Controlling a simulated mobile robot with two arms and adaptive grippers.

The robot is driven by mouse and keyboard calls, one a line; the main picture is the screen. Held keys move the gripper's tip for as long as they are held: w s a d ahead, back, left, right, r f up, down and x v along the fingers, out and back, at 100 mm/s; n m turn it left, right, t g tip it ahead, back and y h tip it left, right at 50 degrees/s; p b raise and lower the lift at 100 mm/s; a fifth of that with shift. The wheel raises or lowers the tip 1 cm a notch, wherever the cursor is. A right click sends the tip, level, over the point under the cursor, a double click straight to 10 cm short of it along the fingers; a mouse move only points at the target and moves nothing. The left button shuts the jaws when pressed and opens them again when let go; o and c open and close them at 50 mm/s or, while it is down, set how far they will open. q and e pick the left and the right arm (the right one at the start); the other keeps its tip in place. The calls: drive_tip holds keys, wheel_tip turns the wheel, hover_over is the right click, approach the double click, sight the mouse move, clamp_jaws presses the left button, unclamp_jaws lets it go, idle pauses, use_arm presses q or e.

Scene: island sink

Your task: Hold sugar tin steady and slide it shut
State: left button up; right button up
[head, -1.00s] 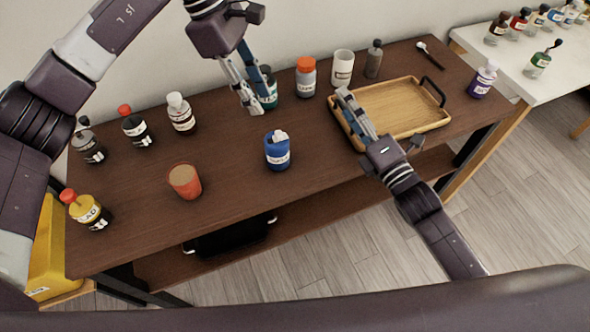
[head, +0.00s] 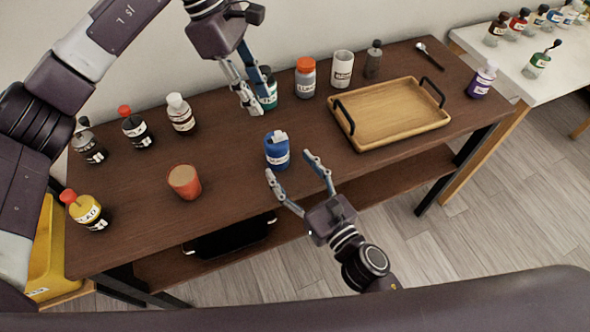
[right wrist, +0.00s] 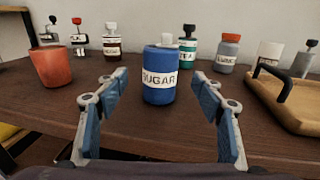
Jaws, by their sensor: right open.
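The sugar tin (head: 277,152) is blue with a white label reading SUGAR and stands upright on the brown table. A pale piece sits on its top; I cannot tell how far the lid covers the opening. The tin also shows upright in the right wrist view (right wrist: 160,80). My right gripper (head: 288,164) is open at the near side of the tin, its fingers pointing at it, one toward each side. In the right wrist view, the tin stands just beyond the fingertips, between their lines. My left gripper (head: 258,104) is open and empty, above and behind the tin.
A teal jar (head: 268,98) stands partly behind my left gripper. An orange-brown cup (head: 184,182) is left of the tin. A wooden tray (head: 400,135) with black handles lies to the right. Several bottles stand along the back. The table between cup and tin is clear.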

sight(283, 157)
drive_tip(key=shift+x, duration=3.45)
drive_tip(key=shift+c, duration=0.7)
drive_tip(key=c, duration=1.2)
